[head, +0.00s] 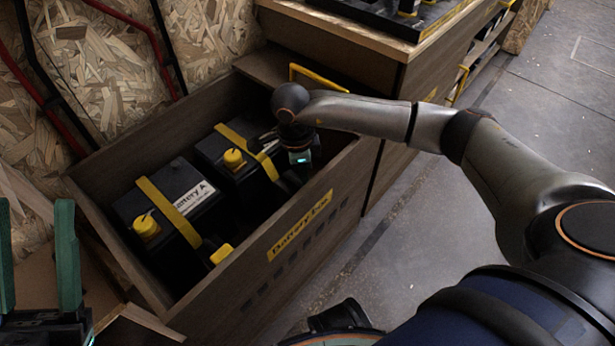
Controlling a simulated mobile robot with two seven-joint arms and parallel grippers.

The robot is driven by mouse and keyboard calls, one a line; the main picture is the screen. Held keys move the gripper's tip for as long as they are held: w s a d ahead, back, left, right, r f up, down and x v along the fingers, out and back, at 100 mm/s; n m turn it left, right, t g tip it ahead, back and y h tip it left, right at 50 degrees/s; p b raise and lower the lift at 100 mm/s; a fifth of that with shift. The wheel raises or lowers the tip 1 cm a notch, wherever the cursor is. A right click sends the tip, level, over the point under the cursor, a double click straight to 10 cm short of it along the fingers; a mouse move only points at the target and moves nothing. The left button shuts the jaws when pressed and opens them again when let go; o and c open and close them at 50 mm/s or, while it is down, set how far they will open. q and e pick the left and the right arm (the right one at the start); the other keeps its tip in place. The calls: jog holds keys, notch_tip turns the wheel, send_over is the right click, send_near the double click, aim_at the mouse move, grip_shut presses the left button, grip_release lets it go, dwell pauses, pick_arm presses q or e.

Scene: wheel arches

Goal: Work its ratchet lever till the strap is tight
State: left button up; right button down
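A wooden box labelled "Battery box" (300,226) holds two black batteries. Battery A (195,198) is on the left, with a yellow strap (168,210) over it and a yellow knob (146,227) on top. A yellow tab, possibly a ratchet lever (221,254), shows at its front side. The second battery (213,150) also has a yellow strap (232,134) and knob (233,158). My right gripper (291,180) reaches down at this battery's right side. Its fingers are dark and hard to make out, so contact is unclear. My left gripper (36,212) has green fingers spread wide, empty, outside the box.
A yellow bar (318,77) stands at the box's far right end. A wooden cabinet (330,40) with a black tray adjoins the box. Red and black pipes run along the chipboard wall (85,75). The concrete floor (420,235) in front is clear.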

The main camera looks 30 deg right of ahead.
jog(key=shift+a, duration=0.1)
jog(key=shift+w+a+r, duration=0.25)
jog(key=shift+w+a, duration=0.05)
jog(key=shift+a, duration=0.4)
jog(key=shift+w+a+r, duration=0.25)
jog(key=shift+w+a, duration=0.05)
jog(key=shift+a, duration=0.35)
notch_tip(320, 180, up, 12)
jog(key=a+p, duration=0.1)
jog(key=p, duration=0.4)
jog(key=shift+w+r, duration=0.25)
jog(key=shift+a, duration=0.1)
